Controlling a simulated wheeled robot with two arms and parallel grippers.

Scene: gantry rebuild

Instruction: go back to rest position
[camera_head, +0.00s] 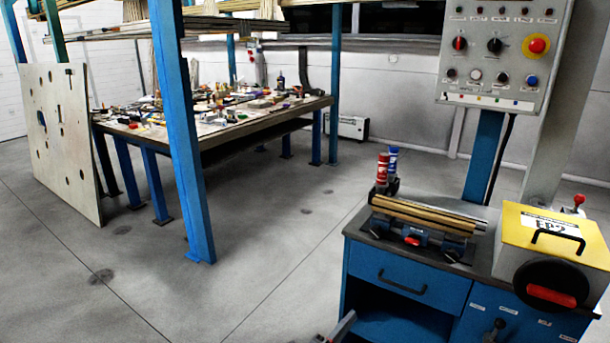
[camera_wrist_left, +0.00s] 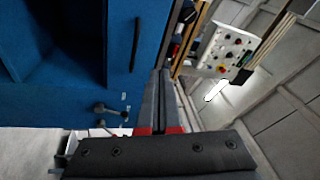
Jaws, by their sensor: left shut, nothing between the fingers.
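My left gripper (camera_head: 343,325) shows only as a small grey piece at the bottom edge of the head view, in front of the blue cabinet (camera_head: 408,276). In the left wrist view the two dark fingers of the left gripper (camera_wrist_left: 161,78) lie side by side, shut, with nothing between them. Red parts show at their base. The blue cabinet front (camera_wrist_left: 60,95) fills the left of that view. My right gripper is in neither view.
A vise (camera_head: 412,240) holding wooden strips, red and blue bottles (camera_head: 382,167) and a yellow-topped box (camera_head: 555,232) stand on the cabinet. A control panel (camera_head: 500,80) rises behind. A cluttered workbench (camera_head: 150,133) and blue post (camera_head: 183,150) stand left. Floor between is clear.

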